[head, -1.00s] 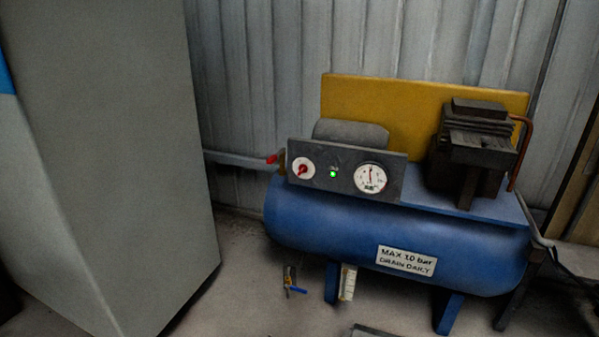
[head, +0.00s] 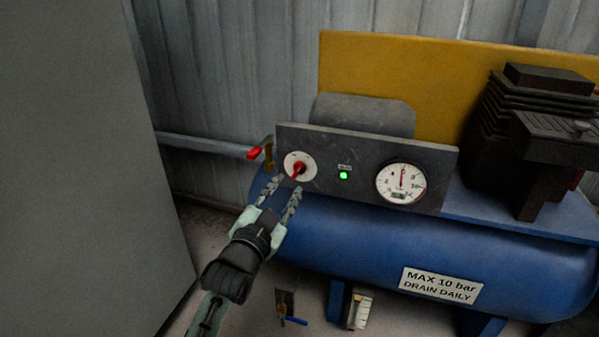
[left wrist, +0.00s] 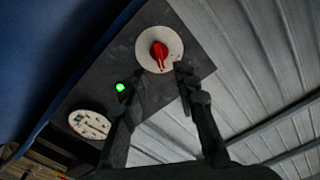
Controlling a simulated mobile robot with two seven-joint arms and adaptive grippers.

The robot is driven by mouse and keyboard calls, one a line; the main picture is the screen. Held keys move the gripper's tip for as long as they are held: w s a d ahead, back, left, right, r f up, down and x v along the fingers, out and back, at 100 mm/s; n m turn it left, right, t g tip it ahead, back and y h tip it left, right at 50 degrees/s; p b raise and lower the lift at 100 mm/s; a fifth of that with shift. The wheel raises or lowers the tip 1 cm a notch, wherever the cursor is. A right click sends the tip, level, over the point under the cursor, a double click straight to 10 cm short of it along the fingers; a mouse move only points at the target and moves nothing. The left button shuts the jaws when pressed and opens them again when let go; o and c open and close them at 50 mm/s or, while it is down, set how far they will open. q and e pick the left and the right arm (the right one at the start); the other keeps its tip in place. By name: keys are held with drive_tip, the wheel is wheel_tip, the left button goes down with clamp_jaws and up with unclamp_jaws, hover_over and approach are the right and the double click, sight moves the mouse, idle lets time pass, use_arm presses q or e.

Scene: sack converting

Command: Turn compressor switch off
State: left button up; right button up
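The compressor (head: 350,225) is a blue tank with a dark grey control panel (head: 330,160). The switch is a red rotary knob on a white round plate (head: 298,168) at the panel's left end. A green lamp (head: 344,175) beside it is lit. My left gripper (head: 282,187) is open and empty, just in front of and below the switch. In the left wrist view the red knob (left wrist: 159,52) shows beyond the two spread fingers (left wrist: 158,85), apart from them as far as I can tell. My right gripper is not in view.
A pressure gauge (head: 401,184) sits at the panel's right. A red-handled valve (head: 258,151) is just left of the panel. A tall grey cabinet (head: 80,150) stands at the left. A blue-handled drain valve (head: 290,318) is below the tank.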

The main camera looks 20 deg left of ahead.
sight(297, 172)
use_arm(q)
drive_tip(key=w, duration=0.5)
drive_tip(key=shift+d, duration=0.1)
drive_tip(key=shift+w, duration=0.7)
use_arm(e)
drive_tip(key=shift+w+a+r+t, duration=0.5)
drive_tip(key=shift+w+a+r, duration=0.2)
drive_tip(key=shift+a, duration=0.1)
use_arm(q)
clamp_jaws()
